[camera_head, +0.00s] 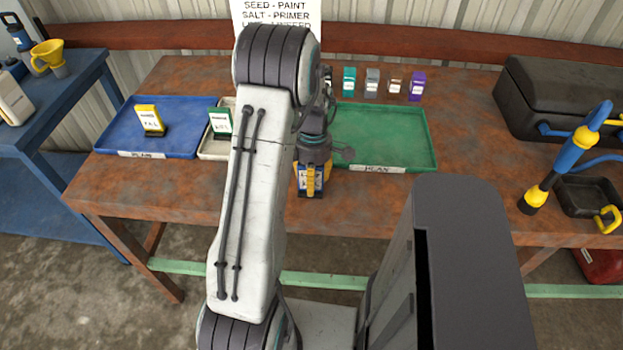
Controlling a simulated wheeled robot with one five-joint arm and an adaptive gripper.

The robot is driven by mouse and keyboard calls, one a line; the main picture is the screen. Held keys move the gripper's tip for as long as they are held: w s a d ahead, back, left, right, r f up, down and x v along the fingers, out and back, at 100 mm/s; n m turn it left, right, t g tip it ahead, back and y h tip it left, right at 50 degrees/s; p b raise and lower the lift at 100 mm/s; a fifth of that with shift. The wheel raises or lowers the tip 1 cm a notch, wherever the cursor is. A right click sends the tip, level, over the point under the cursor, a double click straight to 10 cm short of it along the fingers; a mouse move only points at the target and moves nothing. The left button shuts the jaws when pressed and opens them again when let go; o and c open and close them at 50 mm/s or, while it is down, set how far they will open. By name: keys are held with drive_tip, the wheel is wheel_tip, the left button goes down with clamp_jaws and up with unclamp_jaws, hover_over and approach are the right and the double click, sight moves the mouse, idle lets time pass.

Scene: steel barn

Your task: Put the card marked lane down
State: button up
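My gripper (311,184) is at the front edge of the table, left of the green tray (425,150). It appears shut on a small blue-edged card (317,177) with a white face; its writing is too small to read. A yellow card (150,119) stands in the blue tray (110,138) at the left. A green card (220,123) stands in a white tray (208,147), partly hidden by my arm. Teal (349,81), grey (372,80), brown (394,83) and purple (417,86) cards stand in a row behind the green tray. I cannot read "lane" on any card.
A printed sign (277,15) at the back is partly hidden by my arm. A black case (555,90), a blue-and-yellow tool (565,160) and a black tray (588,196) occupy the right. The green tray looks empty. A blue table (60,110) stands at left.

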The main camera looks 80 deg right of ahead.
drive_tip(key=shift+o, duration=0.4)
drive_tip(key=shift+r, duration=0.25)
wheel_tip(320, 180, up, 12)
drive_tip(key=d+f+b, duration=0.1)
drive_tip(key=b, duration=0.2)
drive_tip(key=w+a+r+h, duration=0.1)
drive_tip(key=w+a+r, duration=0.2)
drive_tip(key=w+a, duration=0.7)
drive_tip(key=w+a+r+h, duration=0.1)
drive_tip(key=w+a+r, duration=0.2)
drive_tip(key=w+a, duration=0.65)
drive_tip(key=a+f+t, duration=0.1)
drive_tip(key=a, duration=0.9)
drive_tip(key=w+a+f+t+y, duration=0.1)
drive_tip(key=a+t, duration=0.1)
drive_tip(key=a, duration=0.9)
drive_tip(key=shift+w+a+f+m+t, duration=0.2)
drive_tip(key=shift+f+m+t, duration=0.1)
drive_tip(key=shift+m, duration=0.1)
drive_tip(key=shift+d+f+b, duration=0.1)
drive_tip(key=shift+b, duration=0.2)
